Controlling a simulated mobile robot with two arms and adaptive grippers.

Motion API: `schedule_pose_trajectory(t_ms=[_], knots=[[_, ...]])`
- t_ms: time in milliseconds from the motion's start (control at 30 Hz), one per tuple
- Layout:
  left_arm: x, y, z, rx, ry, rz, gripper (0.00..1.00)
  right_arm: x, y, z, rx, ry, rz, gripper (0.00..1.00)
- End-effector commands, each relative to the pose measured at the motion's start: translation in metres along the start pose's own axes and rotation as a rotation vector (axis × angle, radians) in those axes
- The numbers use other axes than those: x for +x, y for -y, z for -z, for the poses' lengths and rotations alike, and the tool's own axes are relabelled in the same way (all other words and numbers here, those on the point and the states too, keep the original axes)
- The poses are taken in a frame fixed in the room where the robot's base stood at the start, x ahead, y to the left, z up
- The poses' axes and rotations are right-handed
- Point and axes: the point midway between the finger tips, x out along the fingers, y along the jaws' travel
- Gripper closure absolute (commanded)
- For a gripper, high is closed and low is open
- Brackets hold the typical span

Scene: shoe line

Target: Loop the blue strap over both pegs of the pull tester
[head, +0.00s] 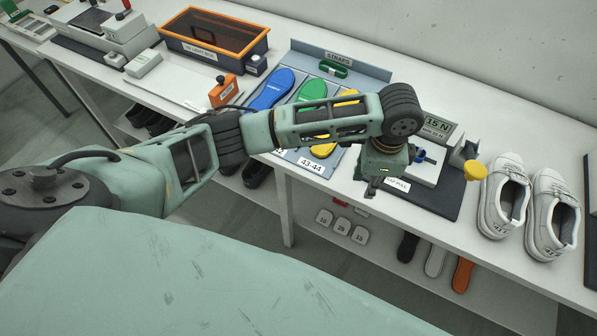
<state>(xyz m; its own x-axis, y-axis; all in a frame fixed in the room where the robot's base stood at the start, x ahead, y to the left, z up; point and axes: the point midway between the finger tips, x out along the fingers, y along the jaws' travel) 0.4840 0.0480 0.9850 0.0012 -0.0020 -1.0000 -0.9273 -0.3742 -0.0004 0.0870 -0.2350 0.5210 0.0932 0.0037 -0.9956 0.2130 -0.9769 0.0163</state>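The pull tester (453,187) stands on the bench at the right, with a dark base, a pale block and a display reading "15 N". A small blue piece (426,157), possibly the blue strap, shows on the tester just right of my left gripper. I cannot tell whether it loops around a peg. My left gripper (371,188) points down at the tester's left front corner, and my wrist hides part of the tester. Its fingers are too small and dark to tell open from shut. My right gripper is out of view.
A straps board (375,73) holds a green strap (333,69) and blue, green and yellow insoles. White shoes (503,196) stand right of the tester, near a yellow knob (475,170).

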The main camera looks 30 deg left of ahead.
Motion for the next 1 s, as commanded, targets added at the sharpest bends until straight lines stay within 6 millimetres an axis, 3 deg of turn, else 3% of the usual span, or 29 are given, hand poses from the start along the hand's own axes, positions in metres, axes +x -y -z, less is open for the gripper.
schedule_pose_trajectory(t_ms=[100,600,800,1000], knots=[[0.019,-0.006,-0.018,-0.114,0.0,-0.003,0.73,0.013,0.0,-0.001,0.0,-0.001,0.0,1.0],[0.07,-0.037,-0.099,-0.626,0.0,-0.005,0.73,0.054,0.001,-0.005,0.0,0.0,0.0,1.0],[0.083,-0.05,-0.127,-0.81,0.0,-0.006,0.73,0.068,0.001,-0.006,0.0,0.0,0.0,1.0],[0.087,-0.058,-0.144,-0.919,-0.001,-0.004,0.73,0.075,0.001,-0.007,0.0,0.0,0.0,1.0]])
